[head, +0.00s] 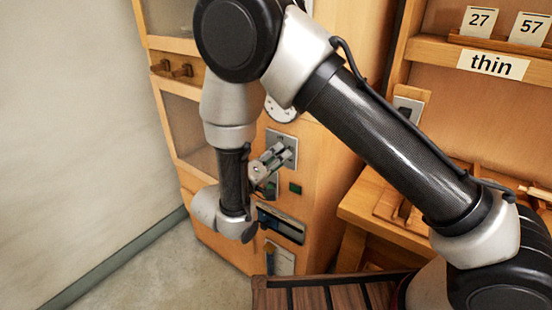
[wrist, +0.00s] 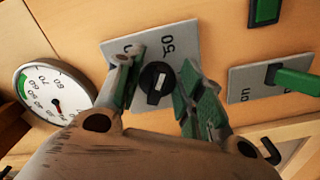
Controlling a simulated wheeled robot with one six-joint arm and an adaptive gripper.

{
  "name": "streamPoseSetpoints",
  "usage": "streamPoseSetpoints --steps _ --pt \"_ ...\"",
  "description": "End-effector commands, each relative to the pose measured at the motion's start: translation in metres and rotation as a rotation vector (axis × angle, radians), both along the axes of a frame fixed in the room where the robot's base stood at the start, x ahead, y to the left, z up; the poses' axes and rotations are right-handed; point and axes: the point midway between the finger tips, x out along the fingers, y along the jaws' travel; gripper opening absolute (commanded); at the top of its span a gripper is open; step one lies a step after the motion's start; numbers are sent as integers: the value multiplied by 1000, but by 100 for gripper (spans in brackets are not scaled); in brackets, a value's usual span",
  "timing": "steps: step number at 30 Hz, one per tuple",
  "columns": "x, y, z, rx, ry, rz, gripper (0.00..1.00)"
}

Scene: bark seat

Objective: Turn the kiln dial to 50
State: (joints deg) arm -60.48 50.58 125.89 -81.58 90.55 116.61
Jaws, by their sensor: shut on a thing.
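The kiln dial is a black round knob (wrist: 157,88) with a white mark, on a grey plate (wrist: 116,50) in the wrist view. The number 50 is printed on the plate beside the knob; another label is partly hidden by a finger. My gripper (wrist: 162,76) has its two green-padded fingers on either side of the knob and is shut on it. In the head view my gripper (head: 266,164) is at the grey plate (head: 287,142) on the wooden cabinet front; the knob is hidden there.
A round white gauge (wrist: 52,96) with a red needle sits beside the plate. A green-handled switch (wrist: 296,80) and a green block (wrist: 264,12) are on the other side. In the head view a wooden bench (head: 390,215) and a shelf labelled "thin" (head: 493,64) stand right; bare floor (head: 150,262) lies left.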

Motion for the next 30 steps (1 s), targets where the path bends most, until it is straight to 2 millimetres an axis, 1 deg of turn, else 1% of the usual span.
streamPoseSetpoints --steps 5,6,8,9,17,20,23,26,30 --pt "-1 0 -2 -1 5 0 14" --pt "-1 -1 -2 -1 5 0 40" --pt "-1 0 -2 -1 5 0 51" --pt "-1 0 -2 -1 5 -1 54" --pt "0 0 -1 -1 2 0 54" --pt "-3 3 -1 -1 2 2 54" --pt "-13 11 -1 -1 2 4 54" --pt "-29 24 -1 0 2 5 54" --pt "-56 44 -1 0 3 6 54"
